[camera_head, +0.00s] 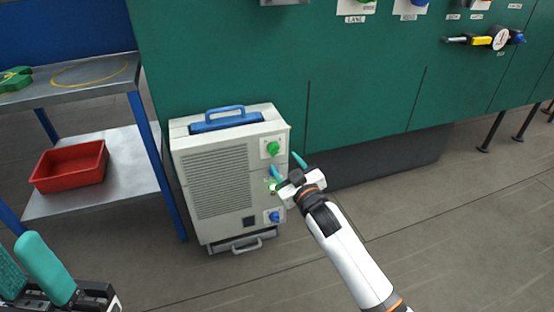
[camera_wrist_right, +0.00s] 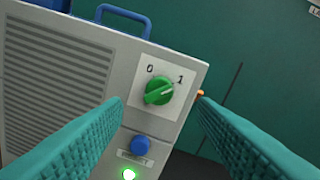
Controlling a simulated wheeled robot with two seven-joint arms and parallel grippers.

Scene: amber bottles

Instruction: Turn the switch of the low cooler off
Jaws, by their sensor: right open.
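The low cooler (camera_head: 215,180) is a pale grey box with a louvred front, standing on the floor against the green wall. Its switch is a green knob (camera_head: 273,148) on a white plate at the upper right. In the right wrist view the knob (camera_wrist_right: 159,92) lies between marks 0 and 1, its ridge slanting up right toward 1. My right gripper (camera_head: 286,165) is open and empty, its teal fingers before the panel, just below the knob in the head view and apart from it. My left gripper (camera_head: 18,250) is open and empty at the lower left.
A blue button (camera_wrist_right: 140,145) and a lit green lamp (camera_wrist_right: 129,174) sit below the knob. Another blue knob (camera_head: 274,216) is lower on the cooler. A metal shelf (camera_head: 95,205) with a red bin (camera_head: 70,167) stands left. Floor to the right is clear.

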